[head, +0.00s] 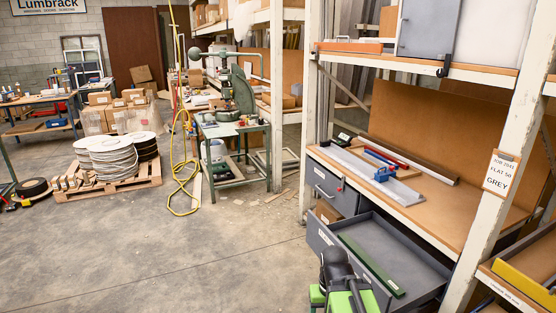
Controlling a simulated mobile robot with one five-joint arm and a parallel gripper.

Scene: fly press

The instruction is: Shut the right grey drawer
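The right grey drawer (415,262) is pulled well out from under the wooden shelf at the lower right. Its inside shows, and a long green bar (371,265) lies in it. Its front panel (322,238) faces left and carries a white label. A second grey drawer (325,187) sits to its left under the shelf and looks shut. My black and green arm is folded at the bottom of the picture, in front of the open drawer and hiding part of its front. My gripper (336,264) seems to be its dark upper end; its fingers cannot be made out.
A white upright post (497,165) with a tag stands right of the drawer. A cardboard box (327,212) sits under the left drawer. The shelf (450,215) holds bars and a blue clamp. A yellow hose (184,165) lies farther back.

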